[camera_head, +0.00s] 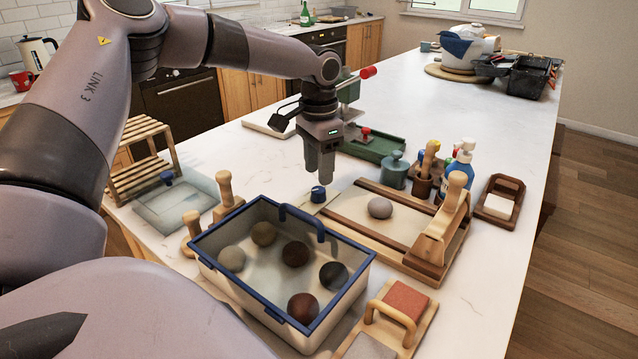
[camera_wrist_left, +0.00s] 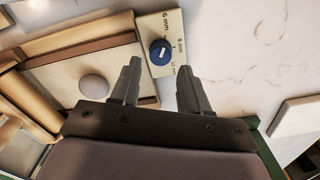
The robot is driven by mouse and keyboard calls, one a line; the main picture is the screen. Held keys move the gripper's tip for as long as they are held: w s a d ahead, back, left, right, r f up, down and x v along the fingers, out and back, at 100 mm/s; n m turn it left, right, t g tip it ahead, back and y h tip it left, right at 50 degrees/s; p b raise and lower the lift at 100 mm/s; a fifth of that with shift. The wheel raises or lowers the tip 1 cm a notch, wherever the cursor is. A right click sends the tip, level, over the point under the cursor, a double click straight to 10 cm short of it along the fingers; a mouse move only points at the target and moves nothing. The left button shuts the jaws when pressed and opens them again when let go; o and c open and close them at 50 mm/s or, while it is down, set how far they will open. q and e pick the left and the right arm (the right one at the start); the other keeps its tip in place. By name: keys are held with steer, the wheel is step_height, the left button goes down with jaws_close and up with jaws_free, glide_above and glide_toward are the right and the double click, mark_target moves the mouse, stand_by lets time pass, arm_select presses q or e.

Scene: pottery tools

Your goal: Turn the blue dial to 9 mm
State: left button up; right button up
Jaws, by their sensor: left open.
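The blue dial (camera_head: 318,194) sits on a small pale plate at the left end of a wooden slab board. In the left wrist view the dial (camera_wrist_left: 159,50) has a white mark on its top. The plate (camera_wrist_left: 149,27) there carries printed labels, 6 mm, 9 mm and 12 mm, along one side. I cannot tell for sure which label the mark points to. My left gripper (camera_head: 320,178) points down just above the dial. In the left wrist view its fingers (camera_wrist_left: 160,66) are apart, with the dial between and beyond their tips, not gripped. My right gripper is out of view.
A blue-rimmed bin (camera_head: 210,240) of several clay balls stands in front of the dial. The wooden board (camera_head: 345,208) holds a grey ball (camera_head: 380,207). A green tray (camera_head: 375,149) and a green lidded jar (camera_head: 395,172) stand behind. Clear countertop lies left of the gripper.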

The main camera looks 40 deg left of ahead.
mark_target(319, 189)
arm_select(q)
step_height(319, 189, down, 5)
steer(key=shift+r, duration=0.1)
steer(key=shift+c, duration=0.3)
steer(key=c, duration=0.7)
